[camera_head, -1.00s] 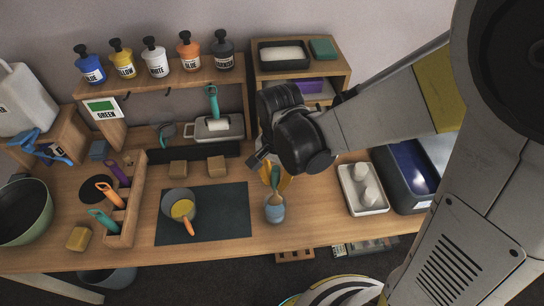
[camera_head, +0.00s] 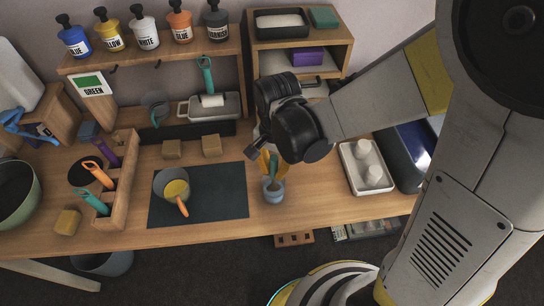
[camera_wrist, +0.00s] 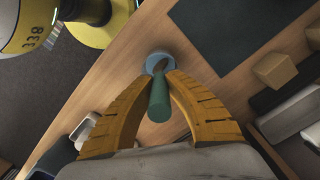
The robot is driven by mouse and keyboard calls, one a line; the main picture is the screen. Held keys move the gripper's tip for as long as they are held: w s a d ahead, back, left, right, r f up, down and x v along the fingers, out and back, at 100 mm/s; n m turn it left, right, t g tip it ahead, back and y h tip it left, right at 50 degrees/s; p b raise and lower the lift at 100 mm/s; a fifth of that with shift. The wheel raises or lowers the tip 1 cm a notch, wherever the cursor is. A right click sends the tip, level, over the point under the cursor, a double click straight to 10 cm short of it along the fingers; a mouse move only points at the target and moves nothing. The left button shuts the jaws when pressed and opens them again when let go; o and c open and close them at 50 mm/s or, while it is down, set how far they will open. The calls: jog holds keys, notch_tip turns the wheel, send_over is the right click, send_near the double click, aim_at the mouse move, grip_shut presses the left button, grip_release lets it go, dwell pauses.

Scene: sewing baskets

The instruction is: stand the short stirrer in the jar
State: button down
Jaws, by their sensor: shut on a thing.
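The short stirrer (camera_head: 273,170) has a teal handle and is roughly upright between the yellow fingers of my gripper (camera_head: 271,163). In the wrist view the fingers (camera_wrist: 161,78) are shut on its teal handle (camera_wrist: 158,103). The jar (camera_head: 273,197) is small and blue-grey, standing near the table's front edge, directly below my gripper. It also shows in the wrist view as a round blue rim (camera_wrist: 153,58). The stirrer's lower end is at the jar's mouth and seems to reach inside; how deep is hidden.
A dark mat (camera_head: 225,205) with a grey pot (camera_head: 171,184) lies left of the jar. A white tray (camera_head: 349,179) with two pale pieces stands to the right. A wooden rack (camera_head: 121,205) holds coloured-handled tools at left. Bare table surrounds the jar.

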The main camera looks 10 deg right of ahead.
jog(key=c, duration=1.4)
grip_release()
jog(key=r, duration=1.2)
jog(key=shift+w+d, duration=0.15)
jog(key=shift+w, duration=0.05)
jog(key=s+d+r+n+t, duration=0.2)
jog(key=d+n+t, duration=0.1)
jog(key=d, duration=0.2)
jog(key=s+d+r+n+t, duration=0.2)
jog(key=d+n+t, duration=0.2)
jog(key=d, duration=0.2)
